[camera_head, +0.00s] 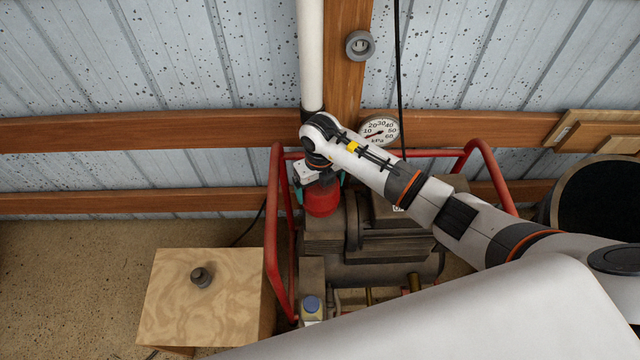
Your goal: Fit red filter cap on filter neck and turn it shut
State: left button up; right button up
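The red filter cap (322,199) is at the upper left of a dark machine (375,245) inside a red tube frame. My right gripper (321,188) points down over the cap, with teal fingertips on its two sides, and looks shut on it. No filter neck shows clearly; the spot under the cap is hidden, so I cannot tell whether the cap sits on a neck or is held above it. My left gripper is not in view.
A wooden block (185,315) with a small dark fitting (202,277) stands left of the red frame (272,225). A gauge (380,131) and white pipe (311,50) are behind. A blue-topped part (312,304) is at the front. A dark round opening (600,200) is at right.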

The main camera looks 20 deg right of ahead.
jog(key=shift+o, duration=0.2)
jog(key=shift+r+p, duration=2.45)
jog(key=shift+r, duration=0.55)
